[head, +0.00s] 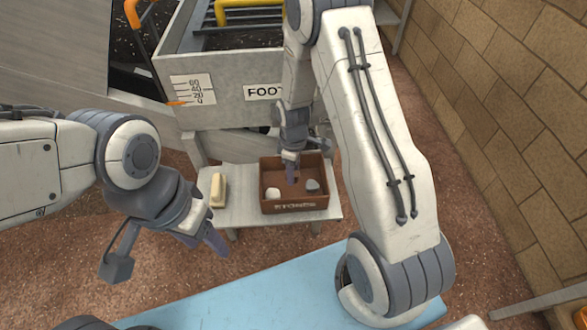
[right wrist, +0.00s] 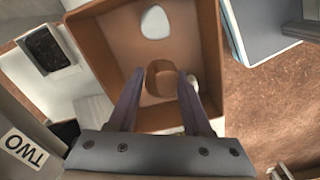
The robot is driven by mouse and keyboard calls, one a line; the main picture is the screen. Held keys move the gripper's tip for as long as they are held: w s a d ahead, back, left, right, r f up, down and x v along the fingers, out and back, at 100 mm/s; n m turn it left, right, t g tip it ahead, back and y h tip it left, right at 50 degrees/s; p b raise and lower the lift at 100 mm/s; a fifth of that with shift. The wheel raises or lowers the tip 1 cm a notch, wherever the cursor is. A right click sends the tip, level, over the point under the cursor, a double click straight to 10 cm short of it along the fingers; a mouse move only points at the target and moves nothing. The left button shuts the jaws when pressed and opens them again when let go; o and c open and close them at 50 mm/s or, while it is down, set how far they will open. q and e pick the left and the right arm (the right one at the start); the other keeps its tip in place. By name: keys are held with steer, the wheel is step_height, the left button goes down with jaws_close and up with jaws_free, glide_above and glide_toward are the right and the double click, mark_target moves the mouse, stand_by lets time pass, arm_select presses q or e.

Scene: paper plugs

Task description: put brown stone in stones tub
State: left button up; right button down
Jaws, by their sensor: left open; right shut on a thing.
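The brown stones tub (head: 295,207) stands on a low pale bench, with lettering on its front wall. My right gripper (head: 292,172) is down over the tub. In the right wrist view it is shut on the brown stone (right wrist: 160,80), which sits between the fingertips over the tub's floor. I cannot tell whether the stone touches the floor. A white stone (head: 273,193) and a grey stone (head: 312,185) lie in the tub. My left gripper (head: 205,242) is open and empty, left of and nearer than the tub.
A cream block (head: 217,190) lies on the bench (head: 240,212) left of the tub. A large grey bin (head: 225,100) with a printed scale stands behind. A blue surface (head: 270,290) is in front. A tan block wall (head: 500,120) runs along the right.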

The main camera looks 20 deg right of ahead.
mark_target(293, 189)
steer(key=shift+f+b, duration=1.6)
steer(key=shift+f, duration=1.15)
steer(key=shift+c, duration=1.3)
jaws_free()
steer(key=shift+r, duration=0.1)
step_height(293, 189, up, 13)
steer(key=p, duration=1.1)
